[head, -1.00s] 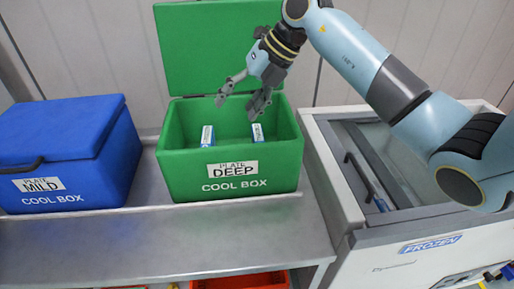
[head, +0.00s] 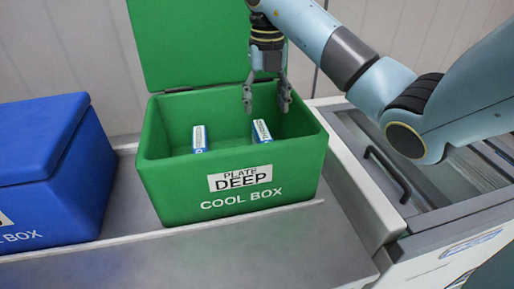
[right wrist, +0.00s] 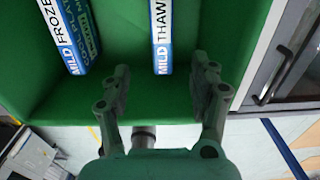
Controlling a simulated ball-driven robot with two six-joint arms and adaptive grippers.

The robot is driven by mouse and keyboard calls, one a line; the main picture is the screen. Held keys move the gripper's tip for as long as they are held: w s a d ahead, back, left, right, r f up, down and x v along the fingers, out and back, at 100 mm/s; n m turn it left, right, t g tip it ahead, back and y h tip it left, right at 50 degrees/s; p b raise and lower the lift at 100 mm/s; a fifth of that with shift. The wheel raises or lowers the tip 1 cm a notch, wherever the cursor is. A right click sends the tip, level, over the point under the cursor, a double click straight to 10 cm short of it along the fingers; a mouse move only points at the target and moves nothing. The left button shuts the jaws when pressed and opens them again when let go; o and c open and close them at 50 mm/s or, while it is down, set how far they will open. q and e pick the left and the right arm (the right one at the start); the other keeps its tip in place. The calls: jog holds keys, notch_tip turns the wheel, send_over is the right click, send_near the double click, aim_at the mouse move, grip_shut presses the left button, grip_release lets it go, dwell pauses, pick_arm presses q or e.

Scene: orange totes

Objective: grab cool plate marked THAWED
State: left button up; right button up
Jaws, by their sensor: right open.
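An open green cool box (head: 160,190) labelled "PLATE DEEP" holds two cool plates, both standing on end. The right wrist view shows the plate marked "THAW", with the rest of the word cut off (right wrist: 162,40), and one marked "FROZEN" (right wrist: 70,35); both also read "MILD". In the head view the THAWED plate appears to be the right one (head: 262,132) and the FROZEN one the left (head: 199,140). My right gripper (head: 266,98) is open and points down above the right plate, its fingers to either side of that plate's line. My left gripper is out of view.
The box's green lid (head: 190,45) stands open behind. A shut blue cool box (head: 50,165) is to the left on the metal table (head: 260,250). A white freezer (head: 365,215) with a dark-handled glass top stands close on the right. The table front is clear.

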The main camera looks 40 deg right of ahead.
aim_at(265, 136)
jog(key=shift+w+f, duration=0.1)
jog(key=shift+f, duration=0.35)
jog(key=shift+f+b, duration=0.3)
jog(key=shift+b, duration=0.25)
notch_tip(265, 136, down, 2)
jog(key=shift+f+b, duration=0.15)
jog(key=shift+b, duration=1)
jog(key=shift+f+p, duration=0.5)
jog(key=shift+f, duration=0.45)
jog(key=f, duration=0.3)
jog(key=d+f, duration=0.1)
jog(key=f, duration=0.1)
jog(key=shift+w+f+p, duration=0.15)
jog(key=shift+w+p, duration=0.2)
jog(key=shift+p, duration=0.05)
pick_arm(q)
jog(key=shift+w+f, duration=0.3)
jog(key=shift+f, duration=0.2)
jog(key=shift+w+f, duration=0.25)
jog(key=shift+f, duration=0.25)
pick_arm(e)
grip_shut()
